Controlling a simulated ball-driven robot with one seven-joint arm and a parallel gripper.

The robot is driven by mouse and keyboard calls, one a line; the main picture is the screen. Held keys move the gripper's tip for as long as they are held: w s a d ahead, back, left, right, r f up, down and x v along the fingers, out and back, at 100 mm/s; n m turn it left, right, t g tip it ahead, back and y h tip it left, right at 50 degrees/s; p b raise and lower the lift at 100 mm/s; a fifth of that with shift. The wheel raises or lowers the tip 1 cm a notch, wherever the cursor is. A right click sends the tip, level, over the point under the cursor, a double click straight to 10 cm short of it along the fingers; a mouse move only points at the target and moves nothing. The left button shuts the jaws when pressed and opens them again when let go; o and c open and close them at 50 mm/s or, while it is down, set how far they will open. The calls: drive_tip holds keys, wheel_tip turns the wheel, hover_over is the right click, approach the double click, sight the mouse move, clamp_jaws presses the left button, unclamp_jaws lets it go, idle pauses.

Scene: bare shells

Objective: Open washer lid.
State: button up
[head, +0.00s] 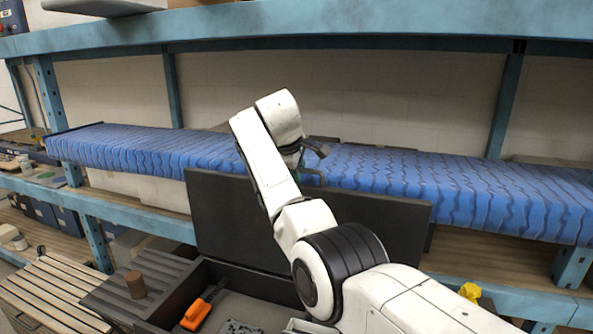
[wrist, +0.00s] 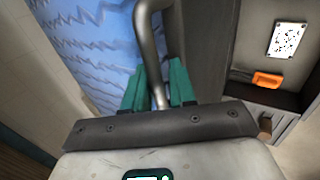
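The washer is a dark box with an open top (head: 182,296) at the lower middle of the head view. Its dark lid (head: 222,222) stands about upright at the back, with my arm crossing in front of it. My gripper (head: 313,177) is at the lid's upper edge, mostly hidden behind my wrist in the head view. In the wrist view its green fingers (wrist: 160,92) lie on either side of a bent grey metal bar (wrist: 149,45), apparently the lid's handle, and look closed on it. Where the bar joins the lid is hard to see.
An orange tool (head: 196,314) lies inside the washer and shows in the wrist view (wrist: 268,78). A brown cylinder (head: 135,284) stands on the left surface. A blue wavy-patterned shelf covering (head: 130,148) runs close behind the lid. Blue shelf beams (head: 300,25) cross above.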

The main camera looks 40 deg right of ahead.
drive_tip(key=shift+o, duration=0.4)
drive_tip(key=shift+f, duration=0.1)
drive_tip(key=shift+a, duration=0.1)
drive_tip(key=shift+s+a+r, duration=0.1)
drive_tip(key=shift+r, duration=0.15)
drive_tip(key=b+v, duration=0.3)
drive_tip(key=v, duration=0.7)
drive_tip(key=shift+r, duration=0.2)
drive_tip(key=shift+s, duration=0.1)
